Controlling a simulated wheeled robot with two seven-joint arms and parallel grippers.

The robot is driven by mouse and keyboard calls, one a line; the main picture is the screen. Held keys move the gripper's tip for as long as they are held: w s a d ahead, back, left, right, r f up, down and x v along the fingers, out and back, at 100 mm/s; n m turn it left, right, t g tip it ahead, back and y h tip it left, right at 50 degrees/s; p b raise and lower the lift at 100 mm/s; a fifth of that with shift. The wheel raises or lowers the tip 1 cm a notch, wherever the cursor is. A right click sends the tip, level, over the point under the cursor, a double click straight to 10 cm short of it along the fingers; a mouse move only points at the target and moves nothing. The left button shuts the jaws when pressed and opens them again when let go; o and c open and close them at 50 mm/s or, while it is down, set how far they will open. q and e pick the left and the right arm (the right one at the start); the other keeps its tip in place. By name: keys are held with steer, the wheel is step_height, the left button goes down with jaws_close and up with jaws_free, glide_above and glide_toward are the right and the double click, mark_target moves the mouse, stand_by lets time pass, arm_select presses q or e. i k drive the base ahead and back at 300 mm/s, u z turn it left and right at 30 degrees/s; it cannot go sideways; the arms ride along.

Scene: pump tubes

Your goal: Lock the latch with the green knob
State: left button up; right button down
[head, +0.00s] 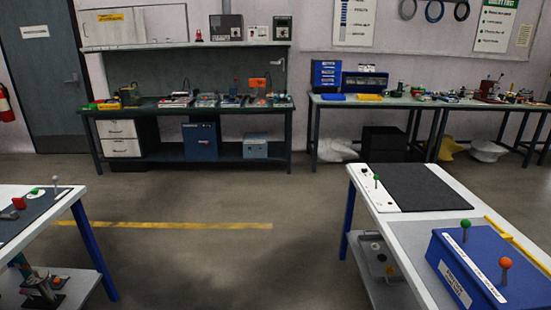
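A blue box (485,285) with white label strips stands on the right table. A lever with a green knob (466,224) sticks up from its top at the far left, and a lever with an orange knob (505,263) stands nearer. Another green knob (376,178) stands on a white panel at the left of the same table. A small green knob (35,191) also shows on the left table. I cannot tell which knob belongs to the latch, or whether a latch is locked. Neither of my grippers is in view.
The right table (410,228) has a black mat (425,187) and a yellow strip (512,238). Cluttered workbenches line the back wall.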

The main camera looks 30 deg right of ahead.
mark_target(466, 224)
steer(key=z, duration=0.55)
steer(key=i, duration=1.4)
steer(key=z, duration=1.8)
steer(key=i, duration=0.55)
steer(key=z, duration=0.45)
